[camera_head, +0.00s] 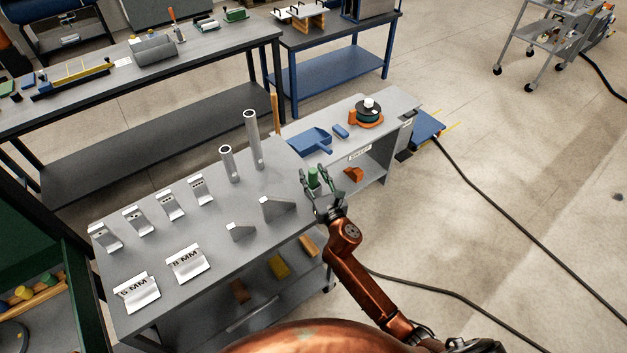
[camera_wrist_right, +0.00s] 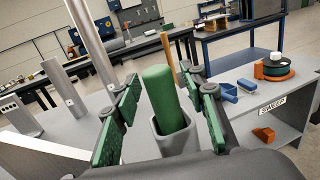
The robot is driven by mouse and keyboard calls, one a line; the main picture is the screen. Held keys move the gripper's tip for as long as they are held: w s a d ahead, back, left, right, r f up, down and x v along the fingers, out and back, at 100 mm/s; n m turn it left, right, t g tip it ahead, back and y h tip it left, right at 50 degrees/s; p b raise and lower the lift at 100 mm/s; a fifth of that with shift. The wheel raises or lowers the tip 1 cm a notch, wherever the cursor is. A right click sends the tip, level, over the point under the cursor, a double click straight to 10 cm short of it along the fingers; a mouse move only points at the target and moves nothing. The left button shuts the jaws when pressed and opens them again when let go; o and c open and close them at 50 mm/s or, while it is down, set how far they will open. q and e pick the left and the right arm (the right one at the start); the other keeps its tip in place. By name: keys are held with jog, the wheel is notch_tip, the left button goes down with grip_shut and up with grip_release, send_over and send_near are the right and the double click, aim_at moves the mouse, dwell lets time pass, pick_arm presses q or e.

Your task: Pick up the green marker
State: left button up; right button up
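The green marker (camera_head: 313,176) stands upright near the right edge of the grey bench. In the right wrist view the marker (camera_wrist_right: 162,98) rises from a grey square holder (camera_wrist_right: 178,143), which hides its lower end. My right gripper (camera_head: 317,174) is open, with one green-padded finger on each side of the marker. In the right wrist view a gap shows between the marker and each finger. My left gripper is not in view.
Two upright metal tubes (camera_head: 252,140) and several angled brackets (camera_head: 170,206) stand on the grey bench (camera_head: 215,260). A blue dustpan (camera_head: 310,140) and an orange-and-green reel (camera_head: 366,113) sit on the adjoining table. Cables run across the floor at right.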

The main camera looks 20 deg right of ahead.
grip_shut()
jog(key=shift+r, duration=0.1)
dwell(0.3)
